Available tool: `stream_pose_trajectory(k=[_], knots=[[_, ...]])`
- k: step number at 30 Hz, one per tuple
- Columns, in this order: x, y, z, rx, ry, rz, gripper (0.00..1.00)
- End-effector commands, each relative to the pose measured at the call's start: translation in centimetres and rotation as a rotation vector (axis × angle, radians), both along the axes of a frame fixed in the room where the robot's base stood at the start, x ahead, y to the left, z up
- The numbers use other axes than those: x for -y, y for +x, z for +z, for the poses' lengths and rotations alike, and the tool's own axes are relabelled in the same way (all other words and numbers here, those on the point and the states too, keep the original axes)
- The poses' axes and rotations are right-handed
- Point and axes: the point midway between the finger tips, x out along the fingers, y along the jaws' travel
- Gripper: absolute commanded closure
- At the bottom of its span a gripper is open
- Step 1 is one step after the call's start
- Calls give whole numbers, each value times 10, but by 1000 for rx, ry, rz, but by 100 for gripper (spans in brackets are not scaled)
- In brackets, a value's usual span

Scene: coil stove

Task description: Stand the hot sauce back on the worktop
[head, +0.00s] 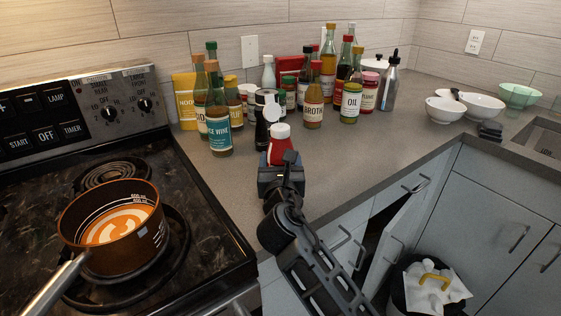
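A red bottle with a white cap, which I take to be the hot sauce (279,145), is at the end of my gripper (282,160), near the front of the worktop (345,150). It looks upright. Its red body lies in line with my gripper, and a dark finger part overlaps its right side. My gripper appears shut on it. The lower part of the bottle is hidden behind my gripper, so I cannot see whether its base touches the worktop.
A copper pot (120,245) sits on the stove at left. White bowls (446,112) stand at right. The worktop right of my gripper is clear.

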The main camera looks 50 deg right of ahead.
Motion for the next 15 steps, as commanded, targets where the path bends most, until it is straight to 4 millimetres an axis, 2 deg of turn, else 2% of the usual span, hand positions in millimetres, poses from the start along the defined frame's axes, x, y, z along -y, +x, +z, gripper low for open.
stream_pose_trajectory(k=[5,6,13,15], knots=[[0,0,-2,2,-1,0,67],[0,0,-3,0,0,0,28],[0,0,-3,0,0,0,6],[0,0,-2,0,0,0,6]])
